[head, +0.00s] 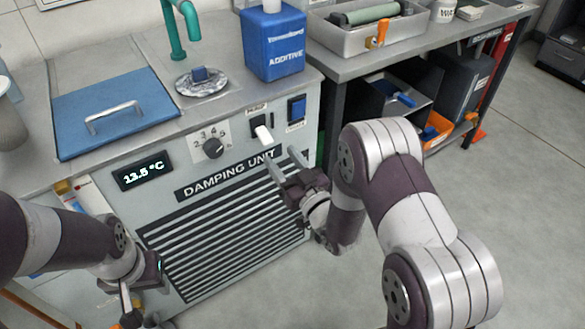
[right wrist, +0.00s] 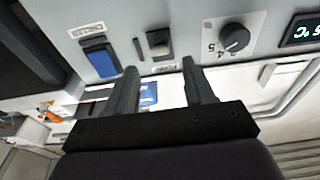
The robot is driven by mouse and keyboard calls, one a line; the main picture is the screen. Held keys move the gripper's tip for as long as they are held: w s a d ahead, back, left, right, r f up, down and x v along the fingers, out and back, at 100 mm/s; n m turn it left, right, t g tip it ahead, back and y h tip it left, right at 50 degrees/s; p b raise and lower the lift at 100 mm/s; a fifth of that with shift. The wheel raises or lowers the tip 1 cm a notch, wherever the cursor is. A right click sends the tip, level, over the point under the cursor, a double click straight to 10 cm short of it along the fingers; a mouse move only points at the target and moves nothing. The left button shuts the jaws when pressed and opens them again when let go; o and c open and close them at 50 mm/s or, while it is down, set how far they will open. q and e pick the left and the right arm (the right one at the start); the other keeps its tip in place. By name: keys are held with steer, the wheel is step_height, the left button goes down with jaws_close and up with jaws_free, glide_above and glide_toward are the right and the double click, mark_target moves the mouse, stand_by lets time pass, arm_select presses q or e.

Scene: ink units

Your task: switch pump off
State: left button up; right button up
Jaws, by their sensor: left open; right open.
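The pump switch (head: 263,133) is on the front panel of the grey damping unit (head: 225,165), a pale lever on a dark plate below a small label. In the head view the lever sits low on its plate and sticks out. It also shows in the right wrist view (right wrist: 159,42), upside down. My right gripper (head: 287,178) is open and empty, in front of the panel below the switch. In the right wrist view its fingers (right wrist: 158,82) point toward the panel, apart from the switch. My left gripper (head: 130,310) is low at the left, open, partly hidden by its arm.
A blue rocker switch (head: 297,108) is right of the pump switch, and a dial (head: 213,148) is left of it. A display (head: 143,172) reads 13.5 °C. A blue additive container (head: 273,45) and a blue lid (head: 115,110) are on top. Floor right is clear.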

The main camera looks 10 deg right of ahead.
steer(key=v, duration=0.5)
steer(key=shift+s, duration=0.25)
